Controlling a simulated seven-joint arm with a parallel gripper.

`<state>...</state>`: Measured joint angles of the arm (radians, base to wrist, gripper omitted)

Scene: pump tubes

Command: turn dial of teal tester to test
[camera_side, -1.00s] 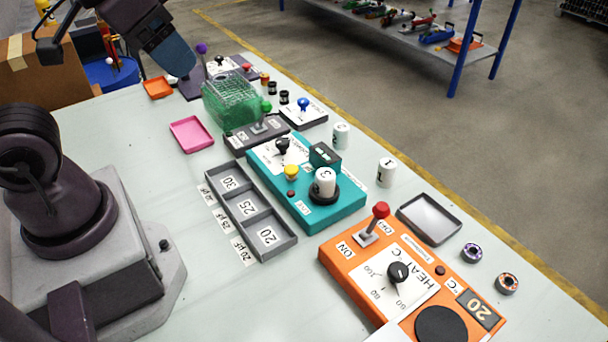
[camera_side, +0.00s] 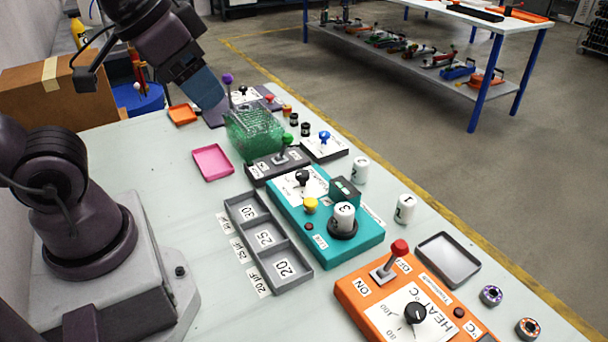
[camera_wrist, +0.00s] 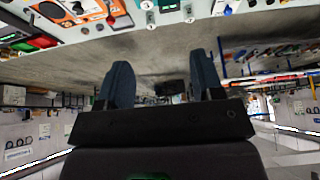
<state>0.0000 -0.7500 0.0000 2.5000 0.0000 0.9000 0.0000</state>
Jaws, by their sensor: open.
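The teal tester (camera_side: 366,238) lies in the middle of the table in the side view. Its dial is a black knob (camera_side: 302,177) on a white plate at its far left part; the plate's lettering is too small to read. Beside it are a yellow button (camera_side: 310,206), a dark display block (camera_side: 344,190) and a white cylinder marked 3 (camera_side: 344,214) in a black socket. My gripper (camera_side: 209,98) is high at the far left, well away from the tester, pointing down to the right. In the wrist view my gripper (camera_wrist: 162,70) shows two blue fingers apart, with nothing between them.
An orange heater box (camera_side: 352,288) with a red-knobbed lever stands at the near right. A three-slot grey tray (camera_side: 273,268) lies left of the tester. A green mesh basket (camera_side: 253,132) and a dark lever box (camera_side: 262,174) are behind it. White cylinders (camera_side: 361,170) stand to the right.

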